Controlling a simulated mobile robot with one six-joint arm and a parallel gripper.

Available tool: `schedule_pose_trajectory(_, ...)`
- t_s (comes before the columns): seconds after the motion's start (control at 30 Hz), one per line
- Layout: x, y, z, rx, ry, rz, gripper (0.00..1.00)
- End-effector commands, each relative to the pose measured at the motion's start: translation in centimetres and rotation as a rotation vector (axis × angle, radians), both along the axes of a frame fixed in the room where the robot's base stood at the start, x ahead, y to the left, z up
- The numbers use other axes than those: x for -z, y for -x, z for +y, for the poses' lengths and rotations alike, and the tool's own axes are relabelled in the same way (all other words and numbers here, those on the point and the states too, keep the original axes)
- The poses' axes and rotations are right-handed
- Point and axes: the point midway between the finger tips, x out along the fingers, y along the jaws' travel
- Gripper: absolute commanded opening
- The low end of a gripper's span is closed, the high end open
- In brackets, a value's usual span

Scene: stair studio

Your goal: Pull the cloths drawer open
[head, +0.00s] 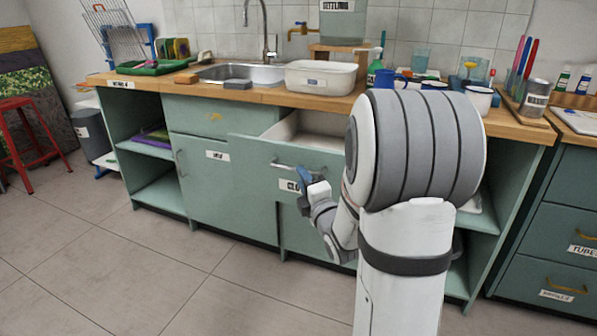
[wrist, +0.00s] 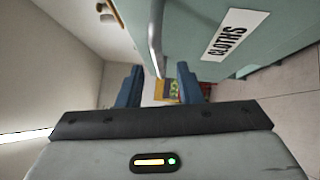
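The cloths drawer (head: 262,160) is a green drawer under the wooden counter. It stands partly open, its pale inside showing behind the front. Its metal bar handle (head: 292,167) runs across the front, above the white label, which my gripper partly hides. In the wrist view the label (wrist: 236,36) reads CLOTHS. My gripper (head: 304,177) is at the right end of the handle. In the wrist view the blue fingers are apart, and the handle (wrist: 155,45) reaches toward the gap between them. I see no finger pressed on it.
A white basin (head: 320,77) stands on the counter (head: 262,95) above the drawer, beside the sink (head: 240,73). A green cupboard door (head: 207,175) is at the left. My arm hides the cabinet's right part. The tiled floor (head: 150,270) in front is clear.

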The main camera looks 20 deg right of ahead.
Motion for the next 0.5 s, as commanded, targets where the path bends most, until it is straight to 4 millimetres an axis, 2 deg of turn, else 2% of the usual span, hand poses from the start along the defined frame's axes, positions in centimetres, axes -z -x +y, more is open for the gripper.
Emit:
schedule_pose_trajectory(0.1, 0.2, 1.7, -0.1, 0.001, 0.000, 0.001, 0.32)
schedule_pose_trajectory(0.2, 0.3, 2.5, -0.1, 0.001, 0.000, 0.002, 0.32)
schedule_pose_trajectory(0.5, 0.4, 2.9, -0.1, 0.001, 0.000, 0.001, 0.32)
